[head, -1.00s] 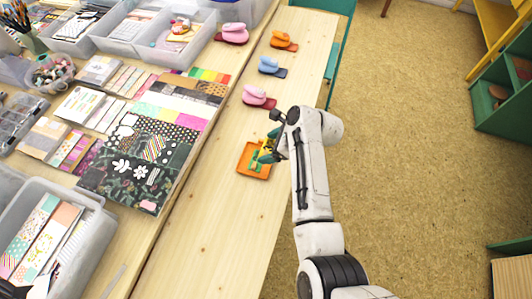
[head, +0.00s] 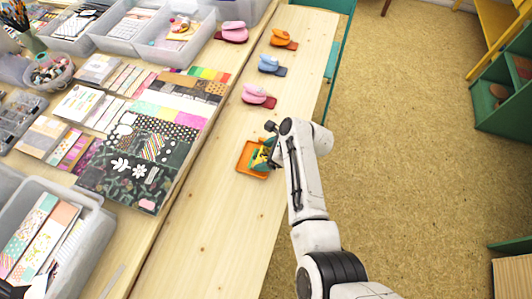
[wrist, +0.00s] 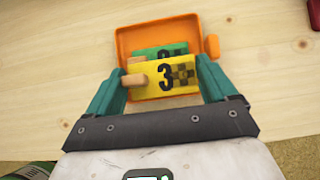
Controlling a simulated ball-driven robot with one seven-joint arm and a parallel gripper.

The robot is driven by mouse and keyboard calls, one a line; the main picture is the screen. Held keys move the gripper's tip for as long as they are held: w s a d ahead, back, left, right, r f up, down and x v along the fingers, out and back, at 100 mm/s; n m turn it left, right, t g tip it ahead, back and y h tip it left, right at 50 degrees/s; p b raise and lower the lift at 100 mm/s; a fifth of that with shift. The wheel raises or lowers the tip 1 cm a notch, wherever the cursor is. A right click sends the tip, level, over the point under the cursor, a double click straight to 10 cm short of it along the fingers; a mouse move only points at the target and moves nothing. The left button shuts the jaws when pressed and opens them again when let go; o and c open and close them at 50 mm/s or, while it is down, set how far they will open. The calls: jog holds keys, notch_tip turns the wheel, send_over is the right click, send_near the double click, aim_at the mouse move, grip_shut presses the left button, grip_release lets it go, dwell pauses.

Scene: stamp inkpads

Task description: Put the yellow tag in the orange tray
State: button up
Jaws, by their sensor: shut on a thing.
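The yellow tag (wrist: 165,78), marked with a black 3 and a checker pattern, is between the teal fingers of my gripper (wrist: 162,80). A wooden peg sticks out on its left side. It is over the near half of the orange tray (wrist: 122,42); I cannot tell whether it touches the floor. A green tag (wrist: 158,52) lies in the tray behind it, partly hidden by it. In the head view, my gripper (head: 263,157) is at the orange tray (head: 242,160) on the wooden table, with its fingers overlapping the tray's inside.
Several stamp pads lie in a row beyond the tray: a pink one (head: 257,95), a blue one (head: 270,65) and an orange one (head: 283,39). Patterned papers (head: 140,160) and grey bins (head: 75,225) fill the left. The table nearer than the tray is clear.

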jog(key=o, duration=0.9)
jog(key=shift+f, duration=0.1)
jog(key=shift+r, duration=0.55)
jog(key=p+v, duration=0.1)
jog(key=v, duration=1)
jog(key=shift+s+d+r+p, duration=0.15)
jog(key=shift+d+r+p, duration=0.1)
jog(key=shift+d+p, duration=0.05)
